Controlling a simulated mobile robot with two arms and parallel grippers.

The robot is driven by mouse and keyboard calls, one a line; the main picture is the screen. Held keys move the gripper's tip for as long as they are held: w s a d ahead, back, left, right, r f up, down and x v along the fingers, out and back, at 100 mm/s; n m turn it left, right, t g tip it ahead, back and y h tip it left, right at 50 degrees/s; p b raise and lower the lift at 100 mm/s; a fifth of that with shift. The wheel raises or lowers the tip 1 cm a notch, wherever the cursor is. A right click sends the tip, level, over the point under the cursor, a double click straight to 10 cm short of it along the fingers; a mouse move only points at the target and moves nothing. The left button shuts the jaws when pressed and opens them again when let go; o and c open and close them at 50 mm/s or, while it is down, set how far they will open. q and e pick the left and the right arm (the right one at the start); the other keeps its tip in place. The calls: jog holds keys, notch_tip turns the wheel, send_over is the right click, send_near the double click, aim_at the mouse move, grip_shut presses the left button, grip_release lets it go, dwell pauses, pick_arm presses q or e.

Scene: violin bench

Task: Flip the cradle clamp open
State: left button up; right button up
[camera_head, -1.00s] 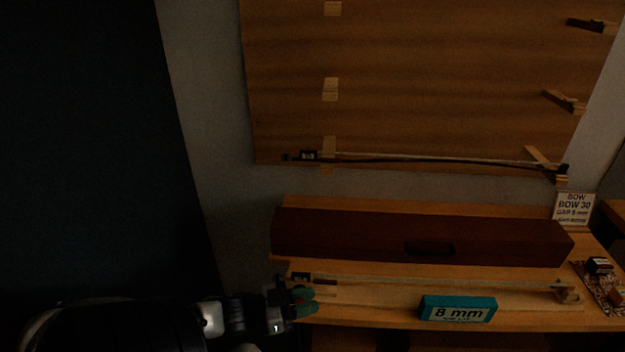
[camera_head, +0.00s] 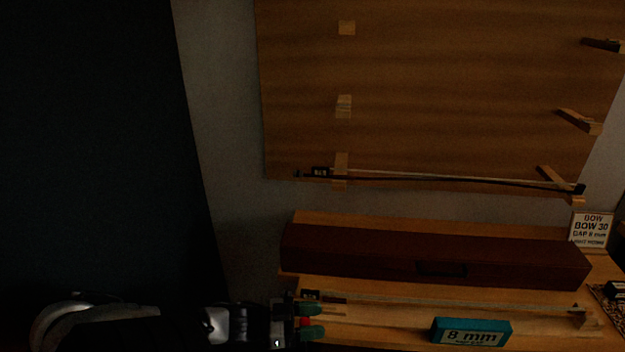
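A bow (camera_head: 450,303) lies along a pale wooden cradle (camera_head: 400,322) on the bench, its dark frog (camera_head: 311,296) at the left end. A pale block (camera_head: 585,319) stands at the cradle's right end. My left gripper (camera_head: 312,322) is at the cradle's left end, just in front of the frog. Its two green-tipped fingers are apart. A small red piece (camera_head: 306,322), perhaps the clamp's lever, shows between them; I cannot tell whether they touch it. The rest of the clamp is hidden or too dark to make out. My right gripper is not in view.
Another bow (camera_head: 450,180) hangs on the wooden wall panel (camera_head: 470,90).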

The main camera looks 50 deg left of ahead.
pick_arm(q)
jog(key=v, duration=1)
jog(key=shift+s+a, duration=0.25)
jog(key=shift+s, duration=0.1)
dwell(0.3)
jog(key=s+a+f+n+g+y, duration=0.1)
jog(key=s+f+n+y, duration=0.15)
jog(key=f, duration=0.55)
jog(key=s+a+f+n+g+y, duration=0.1)
jog(key=s+f+g+y, duration=0.2)
jog(key=f, duration=0.5)
jog(key=s+a+f+n+y, duration=0.1)
jog(key=s+f+n+y, duration=0.1)
jog(key=f+y, duration=0.45)
jog(key=s+d+f+g, duration=0.3)
jog(key=s+d+f, duration=0.1)
jog(key=d+f, duration=0.2)
jog(key=s+d+f+g+h, duration=0.1)
jog(key=s+d+f+g, duration=0.2)
jog(key=d+f, duration=0.4)
jog(key=s+d+f+m+g, duration=0.1)
jog(key=s+d+f+g, duration=0.2)
jog(key=d, duration=0.7)
notch_tip(320, 180, down, 4)
jog(key=shift+s+g+h, duration=0.3)
jog(key=shift+s+g, duration=0.1)
jog(key=shift+s, duration=0.55)
